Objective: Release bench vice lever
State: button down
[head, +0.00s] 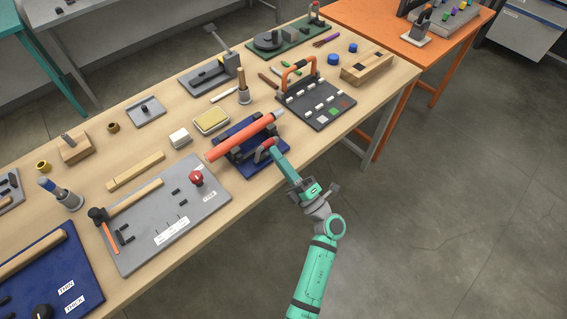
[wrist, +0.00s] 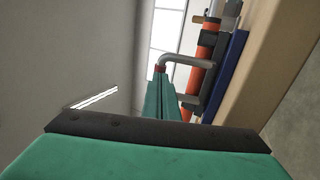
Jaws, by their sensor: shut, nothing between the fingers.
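The vice is a dark blue base plate (head: 258,166) with dark jaws, and a thick orange-red cable (head: 226,145) lies slanted through it. A grey bent lever with a red end (head: 264,150) stands at the vice's near side. My gripper (head: 274,151) is shut, its green fingers reaching up to the lever's red end. In the wrist view, the grey lever (wrist: 190,61) bends over from the cable (wrist: 207,45) to its red end, beside the tips of my shut gripper (wrist: 160,80). I cannot tell whether they touch. The blue base (wrist: 232,65) is behind.
A dark panel with an orange handle (head: 343,104) stands right of the vice. A grey board with a red knob (head: 222,196) lies to the left. The floor in front is clear.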

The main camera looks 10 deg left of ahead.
jog(key=shift+a, duration=0.1)
jog(key=shift+w+a+r, duration=0.65)
jog(key=shift+a+r, duration=0.15)
jog(key=shift+r, duration=0.1)
jog(key=shift+d, duration=0.1)
jog(key=s+d+f, duration=0.3)
jog(key=s+d, duration=0.5)
jog(key=d, duration=0.2)
jog(key=shift+s+d, duration=0.2)
jog(key=shift+d, duration=0.2)
